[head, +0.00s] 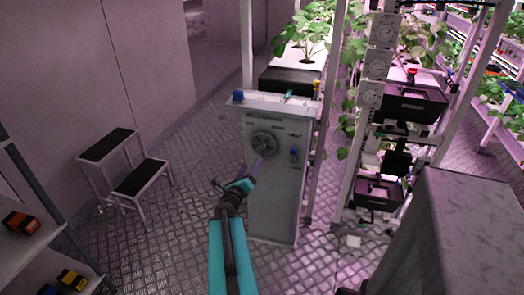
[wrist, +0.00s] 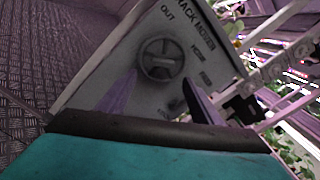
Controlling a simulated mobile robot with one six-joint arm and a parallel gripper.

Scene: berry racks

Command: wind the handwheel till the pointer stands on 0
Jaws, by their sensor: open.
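A grey control cabinet (head: 272,205) stands ahead. I cannot make out a separate handwheel or a pointer on a 0. My gripper (head: 250,168) is in front of the cabinet, just below the knob. In the wrist view my gripper (wrist: 158,80) is open and empty, its two purple fingers either side of the knob's lower part; contact cannot be told.
Round white dials (head: 385,27) hang on a rack post at right, their readings too small to tell. A step stool (head: 140,180) stands left, shelves (head: 40,240) at lower left. Patterned floor (head: 175,225) is free between.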

